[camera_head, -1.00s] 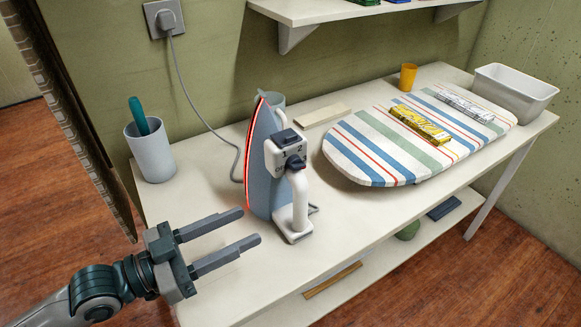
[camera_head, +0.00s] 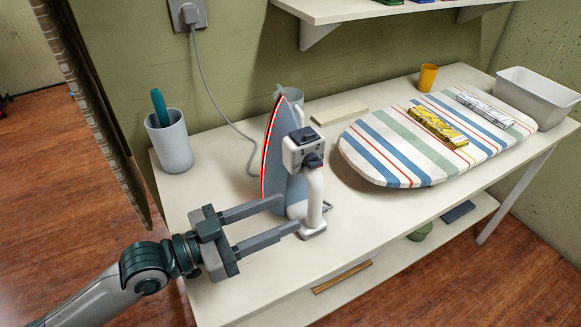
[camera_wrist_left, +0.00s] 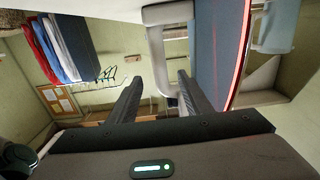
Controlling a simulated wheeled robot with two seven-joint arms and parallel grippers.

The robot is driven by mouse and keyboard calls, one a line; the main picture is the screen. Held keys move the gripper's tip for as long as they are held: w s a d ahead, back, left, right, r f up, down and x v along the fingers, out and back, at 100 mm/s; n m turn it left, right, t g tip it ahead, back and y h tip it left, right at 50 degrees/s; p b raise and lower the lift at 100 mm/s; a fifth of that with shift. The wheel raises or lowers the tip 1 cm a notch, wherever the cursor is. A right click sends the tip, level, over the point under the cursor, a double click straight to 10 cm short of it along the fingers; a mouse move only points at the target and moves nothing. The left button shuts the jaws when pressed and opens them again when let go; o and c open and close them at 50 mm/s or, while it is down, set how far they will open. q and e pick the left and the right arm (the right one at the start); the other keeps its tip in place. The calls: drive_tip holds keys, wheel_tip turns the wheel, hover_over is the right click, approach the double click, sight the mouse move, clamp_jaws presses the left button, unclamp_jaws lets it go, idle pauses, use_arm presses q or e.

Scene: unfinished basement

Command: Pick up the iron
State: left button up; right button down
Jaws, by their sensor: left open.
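The iron (camera_head: 285,150) stands upright on its heel on the white table, with a blue-grey body, a red-lit soleplate edge and a white handle. Its cord runs to a wall plug. My left gripper (camera_head: 288,214) is open, its two fingers pointing at the lower part of the iron from the left. In the left wrist view, the iron's white handle (camera_wrist_left: 156,48) shows ahead of the open fingers, and its blue body (camera_wrist_left: 215,50) is to the right. Whether the fingertips touch the iron I cannot tell. My right gripper is not in view.
A striped ironing board (camera_head: 425,140) with two small boxes lies right of the iron. A grey cup (camera_head: 170,145) with a teal-handled item stands at the left. An orange cup (camera_head: 427,77) and a white bin (camera_head: 537,98) are at the back right. The front table strip is clear.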

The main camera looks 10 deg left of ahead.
sight(309, 202)
use_arm(q)
drive_tip(key=p+x, duration=0.1)
drive_tip(key=x, duration=0.6)
drive_tip(key=shift+w, duration=0.1)
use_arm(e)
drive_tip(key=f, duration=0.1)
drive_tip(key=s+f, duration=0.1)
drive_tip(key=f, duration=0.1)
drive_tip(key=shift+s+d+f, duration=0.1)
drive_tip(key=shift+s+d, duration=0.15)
use_arm(q)
drive_tip(key=shift+d, duration=0.1)
drive_tip(key=shift+w+d+p, duration=0.25)
drive_tip(key=shift+d+p, duration=0.05)
drive_tip(key=p+x, duration=0.1)
drive_tip(key=x, duration=0.3)
drive_tip(key=shift+w+d, duration=0.1)
drive_tip(key=shift+d, duration=0.05)
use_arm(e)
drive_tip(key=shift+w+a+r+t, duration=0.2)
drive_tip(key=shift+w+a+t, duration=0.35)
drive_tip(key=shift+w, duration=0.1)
use_arm(q)
clamp_jaws()
drive_tip(key=shift+r, duration=0.1)
